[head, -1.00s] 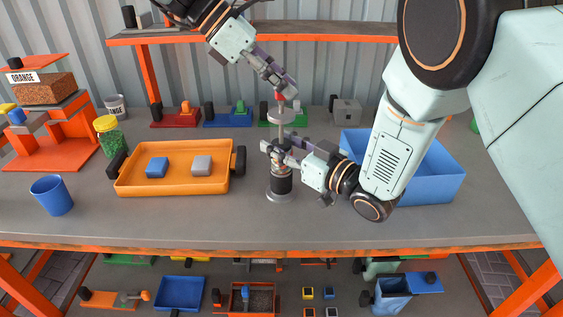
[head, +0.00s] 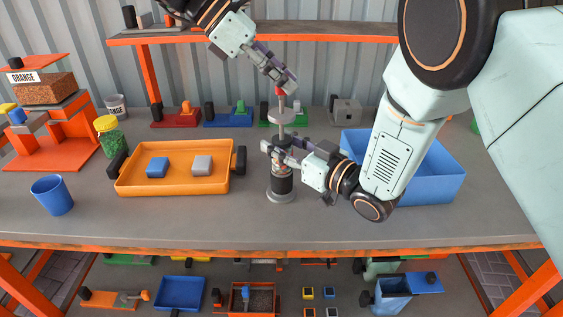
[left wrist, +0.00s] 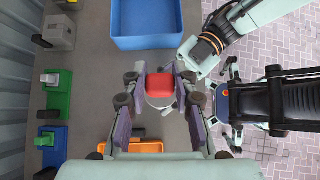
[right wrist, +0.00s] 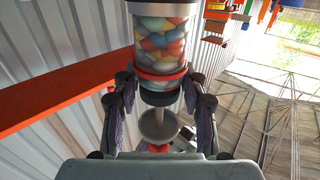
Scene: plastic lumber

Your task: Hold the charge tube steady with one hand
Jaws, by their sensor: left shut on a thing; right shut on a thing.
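The charge tube (head: 281,184) stands upright on the grey table, its dark body on a round grey foot. In the right wrist view its clear part (right wrist: 162,45) holds coloured pellets. My right gripper (head: 274,150) is shut around the tube's upper part, near a red ring (right wrist: 159,74). Above it a thin rod with a grey disc (head: 282,117) rises to a red knob (head: 279,91). My left gripper (head: 285,85) is shut on the red knob, which also shows between its fingers in the left wrist view (left wrist: 160,86). The fingers hide part of the tube.
An orange tray (head: 179,184) with a blue block and a grey block lies left of the tube. A blue bin (head: 430,185) stands right, behind my right arm. A blue cup (head: 52,195) and a green jar (head: 110,137) stand left. The front table is clear.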

